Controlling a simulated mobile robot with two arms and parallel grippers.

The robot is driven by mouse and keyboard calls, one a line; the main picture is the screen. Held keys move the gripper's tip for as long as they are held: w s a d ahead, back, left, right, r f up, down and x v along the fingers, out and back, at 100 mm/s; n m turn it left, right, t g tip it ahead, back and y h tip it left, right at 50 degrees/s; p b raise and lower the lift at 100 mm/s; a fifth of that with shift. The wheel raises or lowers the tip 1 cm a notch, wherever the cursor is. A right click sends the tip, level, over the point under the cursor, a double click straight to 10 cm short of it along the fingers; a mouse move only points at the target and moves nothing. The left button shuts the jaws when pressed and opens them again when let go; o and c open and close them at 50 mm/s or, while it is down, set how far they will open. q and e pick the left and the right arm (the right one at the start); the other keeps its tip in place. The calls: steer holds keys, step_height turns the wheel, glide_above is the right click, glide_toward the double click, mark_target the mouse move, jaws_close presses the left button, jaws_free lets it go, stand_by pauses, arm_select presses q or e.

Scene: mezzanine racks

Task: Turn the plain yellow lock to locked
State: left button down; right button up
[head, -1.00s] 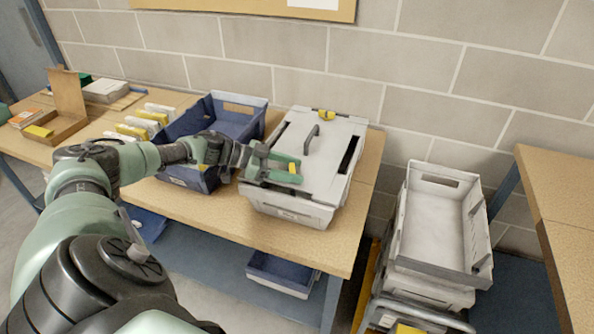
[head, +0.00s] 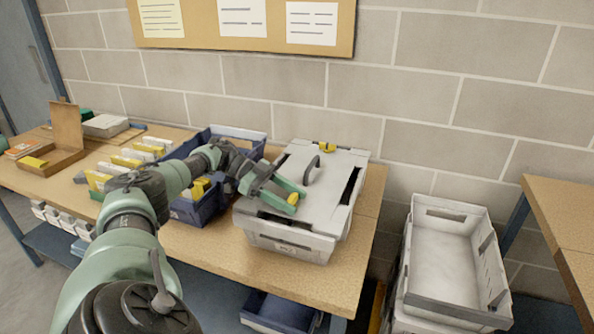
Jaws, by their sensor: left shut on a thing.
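A grey lidded box (head: 310,228) stands on the workbench, with a dark handle (head: 311,171) on its lid. A small yellow lock (head: 293,199) shows at the near part of the lid, between the green fingertips of my left gripper (head: 291,199). My left gripper is shut on it, and the fingers hide most of it, so its setting and any marking cannot be read. A second yellow lock (head: 327,147) sits at the lid's far edge, clear of the gripper. My right gripper is not in view.
A blue bin (head: 205,210) stands just left of the box, beneath my left arm. An empty grey crate (head: 452,255) is stacked at right. A noticeboard hangs behind.

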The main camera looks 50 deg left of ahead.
arm_select(q)
steer(key=c, duration=0.5)
jaws_free()
steer(key=b+v, duration=0.2)
steer(key=v, duration=0.4)
steer(key=shift+a+b, duration=0.35)
steer(key=shift+s+a+r, duration=0.35)
steer(key=shift+s+a, duration=0.05)
